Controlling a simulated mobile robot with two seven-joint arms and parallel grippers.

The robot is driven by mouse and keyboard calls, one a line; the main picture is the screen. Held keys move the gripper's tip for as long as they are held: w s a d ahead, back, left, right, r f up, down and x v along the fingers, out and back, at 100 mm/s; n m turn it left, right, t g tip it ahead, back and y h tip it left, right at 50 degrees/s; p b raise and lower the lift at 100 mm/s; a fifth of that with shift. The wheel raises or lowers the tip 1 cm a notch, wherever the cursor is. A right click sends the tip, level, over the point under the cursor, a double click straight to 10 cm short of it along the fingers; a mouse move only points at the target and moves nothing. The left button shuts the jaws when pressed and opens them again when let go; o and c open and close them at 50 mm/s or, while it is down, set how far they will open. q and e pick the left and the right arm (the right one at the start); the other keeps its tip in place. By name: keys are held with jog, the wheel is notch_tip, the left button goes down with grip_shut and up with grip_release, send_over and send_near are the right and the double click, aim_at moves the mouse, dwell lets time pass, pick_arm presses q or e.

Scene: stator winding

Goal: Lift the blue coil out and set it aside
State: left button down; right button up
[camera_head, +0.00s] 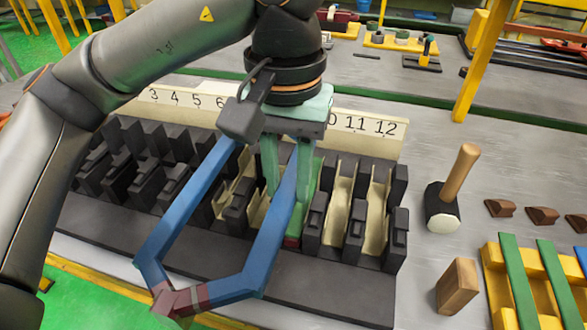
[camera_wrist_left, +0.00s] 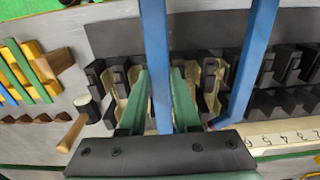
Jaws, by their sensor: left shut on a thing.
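The blue coil (camera_head: 268,250) is a long six-sided loop with a reddish-brown wrapped front end. My left gripper (camera_head: 287,188) has its green fingers shut on the coil's right leg. In the left wrist view the blue coil (camera_wrist_left: 158,60) passes between the fingers of the left gripper (camera_wrist_left: 159,76). The coil appears raised above the black slotted stator block (camera_head: 325,285), with its front end over the block's front ledge. The coil's far end is hidden behind my wrist. My right gripper is not in view.
A numbered cream plate (camera_head: 365,128) stands behind the slots. A green strip (camera_head: 317,180) lies in a slot beside the gripper. To the right are a mallet (camera_head: 443,207), a wooden block (camera_head: 458,287) and a yellow rack (camera_head: 497,285) with green strips. Grey table between them is clear.

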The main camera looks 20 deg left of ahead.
pick_arm(q)
jog(key=shift+s+r, duration=0.1)
jog(key=shift+s, duration=0.05)
dwell(0.3)
jog(key=shift+f+b, duration=1.8)
jog(key=shift+f, duration=0.2)
